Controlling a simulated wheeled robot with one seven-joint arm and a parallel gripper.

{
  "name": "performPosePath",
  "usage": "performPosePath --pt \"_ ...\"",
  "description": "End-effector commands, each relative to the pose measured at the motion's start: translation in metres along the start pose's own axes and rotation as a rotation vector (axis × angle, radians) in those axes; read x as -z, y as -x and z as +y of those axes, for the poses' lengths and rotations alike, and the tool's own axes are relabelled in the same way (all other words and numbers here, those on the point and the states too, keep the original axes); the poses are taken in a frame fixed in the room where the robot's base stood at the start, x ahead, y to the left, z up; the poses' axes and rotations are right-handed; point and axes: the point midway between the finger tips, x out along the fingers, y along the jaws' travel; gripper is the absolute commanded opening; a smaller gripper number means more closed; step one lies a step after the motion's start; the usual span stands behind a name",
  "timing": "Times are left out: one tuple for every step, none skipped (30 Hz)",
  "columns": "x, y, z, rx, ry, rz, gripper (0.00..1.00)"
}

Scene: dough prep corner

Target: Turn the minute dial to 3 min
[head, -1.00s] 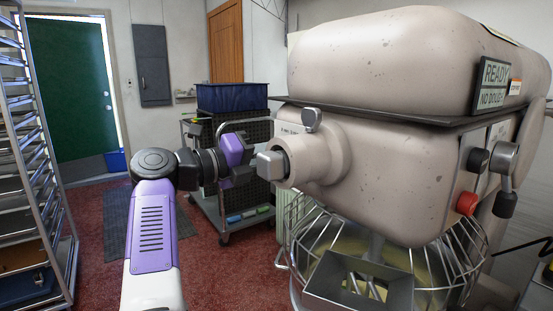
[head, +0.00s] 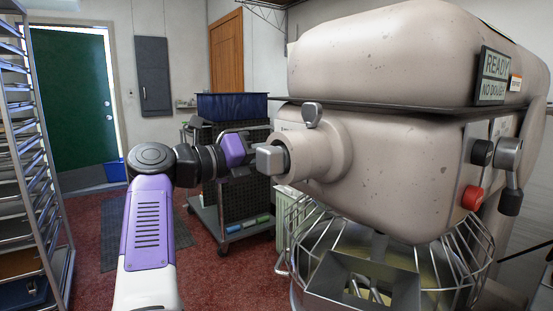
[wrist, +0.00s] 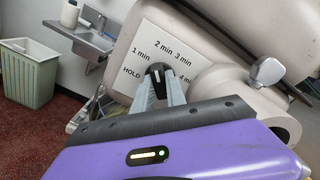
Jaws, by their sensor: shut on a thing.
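The minute dial (wrist: 157,75) is a small black knob with a pale mark on its top, in front of a white label plate (wrist: 150,42) on the mixer. The plate reads HOLD, 1 min, 2 min, 3 min and 4 min in an arc. My gripper (wrist: 160,88) is shut on the dial, a grey finger on each side. The pale mark points roughly up in the wrist view, seemingly toward the space between 1 min and 2 min; its exact setting is hard to tell. In the head view, my gripper (head: 243,168) reaches behind the mixer's front hub, which hides the fingertips and dial.
The large beige mixer (head: 380,150) fills the right side, its round hub (head: 315,155) close to my gripper. A wire guard (head: 460,255) surrounds the bowl below. A cart with a blue bin (head: 230,105) stands behind my gripper. A tray rack (head: 45,190) stands left.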

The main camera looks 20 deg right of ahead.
Motion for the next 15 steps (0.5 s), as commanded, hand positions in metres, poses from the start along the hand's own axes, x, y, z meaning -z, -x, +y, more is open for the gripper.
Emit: performPosePath --pt "0.0044 0.0011 0.0046 -0.004 -0.012 0.004 0.00" --pt "0.0041 0.0011 0.0044 -0.004 -0.021 0.004 0.00" --pt "0.0038 0.0012 0.0041 -0.004 -0.028 0.004 0.00" --pt "0.0036 0.0011 0.0038 -0.004 -0.032 0.005 0.00" --pt "0.0034 0.0012 0.0036 -0.004 -0.034 0.005 0.00" --pt "0.0032 0.0012 0.0034 -0.004 -0.036 0.005 0.00" --pt "0.0031 0.0012 0.0033 -0.004 -0.036 0.005 0.00" --pt "0.0031 0.0012 0.0033 -0.004 -0.036 0.005 0.00" --pt "0.0031 0.0012 0.0033 -0.004 -0.035 0.005 0.00" --pt "0.0031 0.0011 0.0033 -0.004 -0.035 0.005 0.00" --pt "0.0031 0.0012 0.0033 -0.004 -0.035 0.005 0.00" --pt "0.0032 0.0011 0.0033 -0.004 -0.036 0.005 0.00" --pt "0.0033 0.0011 0.0035 -0.004 -0.038 0.005 0.00" --pt "0.0036 0.0011 0.0037 -0.004 -0.043 0.005 0.00" --pt "0.0040 0.0011 0.0041 -0.004 -0.055 0.005 0.00"
